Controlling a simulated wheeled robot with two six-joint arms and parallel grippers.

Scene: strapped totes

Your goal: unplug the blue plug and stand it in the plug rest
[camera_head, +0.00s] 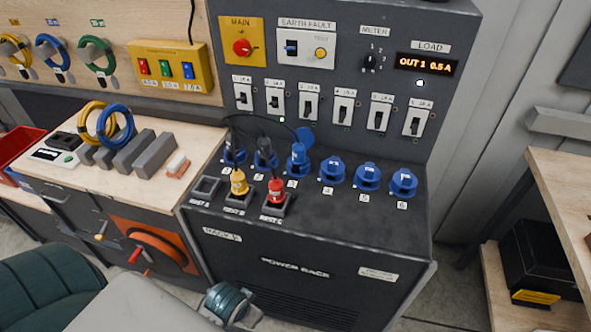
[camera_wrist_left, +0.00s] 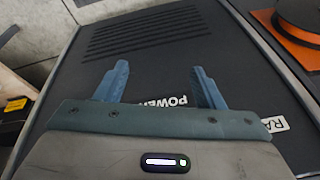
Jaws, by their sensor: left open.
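The blue plug (camera_head: 298,160) stands upright in a socket on the power rack's top, third from the left in the back row, with a blue lid raised behind it. The plug rest (camera_head: 206,188) at the front left of the rack top is an empty dark square holder. A yellow plug (camera_head: 239,184) and a red plug (camera_head: 275,192) stand in the two holders to its right. My left gripper (camera_head: 228,302) is low in front of the rack, well below the plugs. In the wrist view my left gripper (camera_wrist_left: 160,88) is open and empty, facing the front panel. My right gripper is not in view.
The switch panel (camera_head: 340,70) rises behind. A wooden bench (camera_head: 200,135) with grey blocks and cable coils adjoins at left.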

